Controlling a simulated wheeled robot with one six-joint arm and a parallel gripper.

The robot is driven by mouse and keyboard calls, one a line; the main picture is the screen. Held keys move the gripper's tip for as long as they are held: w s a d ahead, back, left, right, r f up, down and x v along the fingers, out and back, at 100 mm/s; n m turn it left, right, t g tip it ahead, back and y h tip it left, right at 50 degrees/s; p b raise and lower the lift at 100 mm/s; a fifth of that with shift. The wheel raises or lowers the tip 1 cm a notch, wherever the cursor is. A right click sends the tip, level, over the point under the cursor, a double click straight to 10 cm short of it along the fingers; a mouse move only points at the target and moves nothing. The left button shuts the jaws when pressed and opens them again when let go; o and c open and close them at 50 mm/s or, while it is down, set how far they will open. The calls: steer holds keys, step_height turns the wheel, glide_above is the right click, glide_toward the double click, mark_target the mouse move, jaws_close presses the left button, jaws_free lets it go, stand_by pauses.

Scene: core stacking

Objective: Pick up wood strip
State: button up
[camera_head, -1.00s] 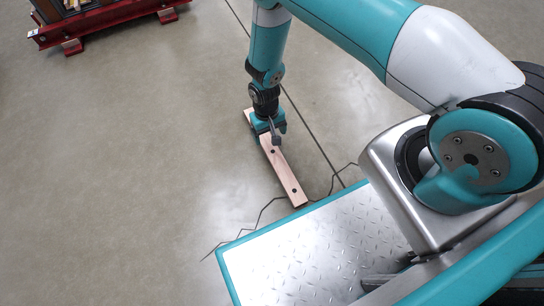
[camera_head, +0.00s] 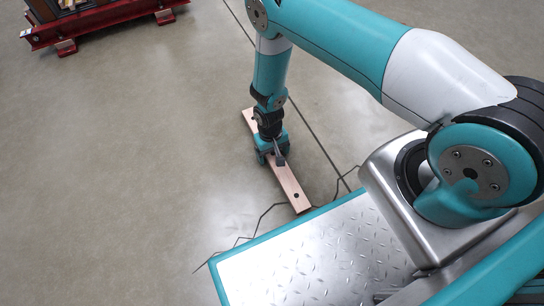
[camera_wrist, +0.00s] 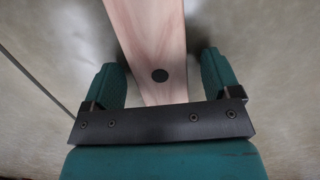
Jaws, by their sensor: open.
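The wood strip (camera_head: 290,186) is a long, pale pinkish board with dark holes. It lies on the floor in the head view, slanting from upper left to lower right, with its near end close to my base plate. My gripper (camera_head: 271,158) is over the strip's middle part and hides some of it. In the wrist view the strip (camera_wrist: 152,40) runs between the two teal fingers of my gripper (camera_wrist: 160,80), with a dark hole near the fingertips. The fingers are open, one on each side, with gaps between them and the strip's edges. The exact height is hard to tell.
A red rack (camera_head: 100,20) on short feet stands at the upper left, well away from the strip. The concrete floor (camera_head: 120,170) left of the strip is clear. Dark lines and a crack run across the floor beside the strip.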

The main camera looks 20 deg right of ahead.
steer(key=shift+r, duration=0.1)
steer(key=c, duration=1.3)
